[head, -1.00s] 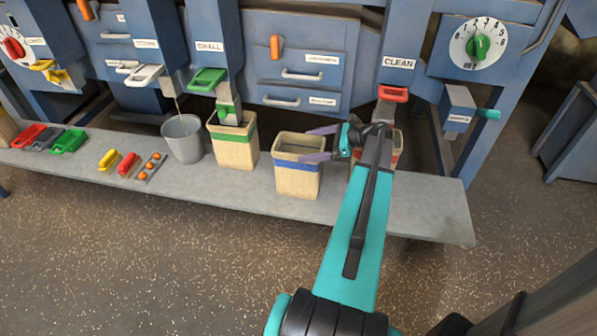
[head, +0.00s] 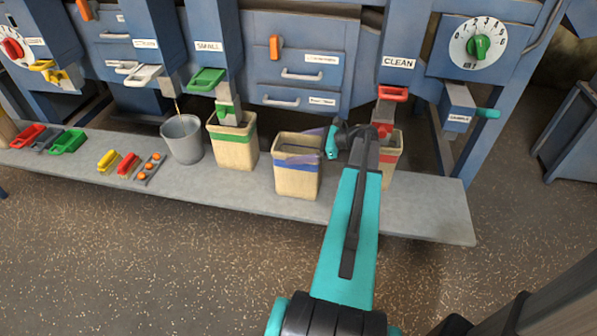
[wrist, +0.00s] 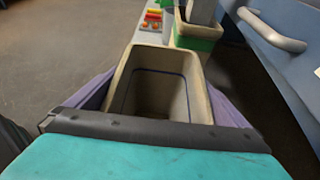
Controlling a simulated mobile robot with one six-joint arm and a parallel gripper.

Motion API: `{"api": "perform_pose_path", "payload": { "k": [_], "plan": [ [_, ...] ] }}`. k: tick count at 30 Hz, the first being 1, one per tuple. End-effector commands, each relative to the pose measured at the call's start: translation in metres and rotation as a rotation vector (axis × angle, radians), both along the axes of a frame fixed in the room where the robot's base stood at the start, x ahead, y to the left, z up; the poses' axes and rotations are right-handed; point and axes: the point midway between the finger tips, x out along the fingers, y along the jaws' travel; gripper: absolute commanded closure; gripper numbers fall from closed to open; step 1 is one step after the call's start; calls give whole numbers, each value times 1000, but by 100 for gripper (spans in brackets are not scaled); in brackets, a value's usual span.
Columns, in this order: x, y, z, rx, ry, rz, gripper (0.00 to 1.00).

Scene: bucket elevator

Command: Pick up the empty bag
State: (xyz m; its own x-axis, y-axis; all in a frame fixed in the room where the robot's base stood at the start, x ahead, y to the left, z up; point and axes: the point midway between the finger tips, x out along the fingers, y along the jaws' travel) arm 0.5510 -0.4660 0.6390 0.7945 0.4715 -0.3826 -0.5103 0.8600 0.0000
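The empty bag, tan with a blue band (head: 297,180), stands upright on the grey ledge in the head view. In the wrist view its open top (wrist: 157,55) shows a bare inside. My gripper (head: 306,146) is at its upper part, coming from the right. The purple fingers lie on either side of the bag in the wrist view, one at left and one at right, spread apart. The gripper looks open around the bag; whether the fingers touch its sides I cannot tell. The dark gripper body hides the bag's near lower side.
A tan bag with a green band (head: 233,150) stands left of the empty bag, under a spout. A bag with a red band (head: 392,165) stands close at right, partly behind my arm. A grey bucket (head: 183,139) is farther left. The ledge (head: 425,212) is clear at far right.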

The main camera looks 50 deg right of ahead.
Motion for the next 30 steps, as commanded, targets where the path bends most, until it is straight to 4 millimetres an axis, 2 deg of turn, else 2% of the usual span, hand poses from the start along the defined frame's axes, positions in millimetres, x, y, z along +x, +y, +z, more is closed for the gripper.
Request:
{"api": "perform_pose_path", "payload": {
  "k": [1, 6, 8, 20, 29, 30],
  "plan": [
    [0, 0, 0, 0, 0, 0, 8],
    [0, 0, 0, 0, 0, 1, 37],
    [0, 0, 0, 0, 0, 1, 45],
    [0, 1, 6, 0, 0, 1, 45],
    [0, 1, 39, -2, -2, 1, 45],
    [2, 10, 38, 0, -1, 4, 45]
  ]
}}
